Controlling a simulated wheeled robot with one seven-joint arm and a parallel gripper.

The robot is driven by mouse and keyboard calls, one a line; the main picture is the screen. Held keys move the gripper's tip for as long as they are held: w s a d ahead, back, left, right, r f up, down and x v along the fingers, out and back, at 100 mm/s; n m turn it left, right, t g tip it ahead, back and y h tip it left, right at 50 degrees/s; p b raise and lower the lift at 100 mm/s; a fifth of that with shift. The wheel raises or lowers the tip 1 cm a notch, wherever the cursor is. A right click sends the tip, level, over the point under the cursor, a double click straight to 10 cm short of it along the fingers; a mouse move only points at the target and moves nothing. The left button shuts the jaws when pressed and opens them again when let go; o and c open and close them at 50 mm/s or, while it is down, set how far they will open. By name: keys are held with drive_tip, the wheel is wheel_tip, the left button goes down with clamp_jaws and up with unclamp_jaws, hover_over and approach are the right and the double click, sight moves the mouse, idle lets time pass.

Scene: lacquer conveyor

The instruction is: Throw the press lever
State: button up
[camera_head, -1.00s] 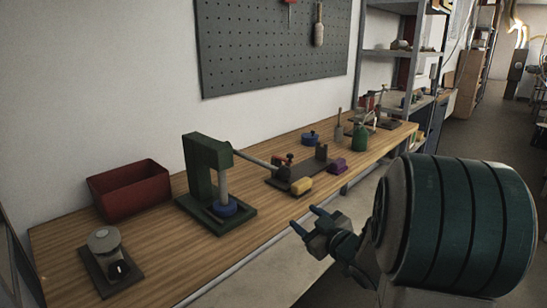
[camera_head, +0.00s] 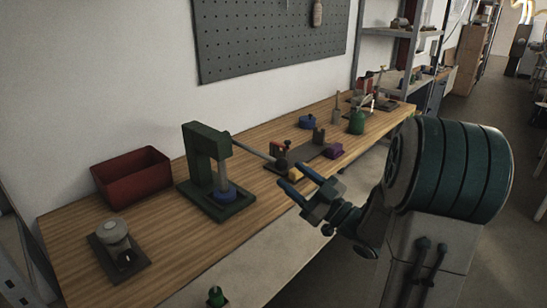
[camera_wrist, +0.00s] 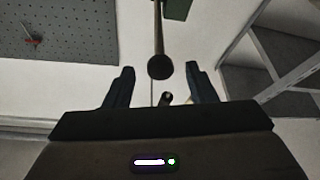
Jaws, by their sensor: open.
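A green part of the press (camera_wrist: 177,8) shows at the top. The exact gap in depth is unclear.
A red bin (camera_head: 131,178) and a small scale-like device (camera_head: 116,243) are left of the press. A dark fixture (camera_head: 305,152), yellow block (camera_head: 296,172) and purple block (camera_head: 333,151) lie close behind my gripper. A green bottle (camera_head: 356,122) stands farther right.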

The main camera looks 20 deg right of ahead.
sight(274, 160)
drive_tip(key=p+x, duration=0.1)
drive_tip(key=x, duration=0.6)
drive_tip(key=shift+w, duration=0.15)
clamp_jaws()
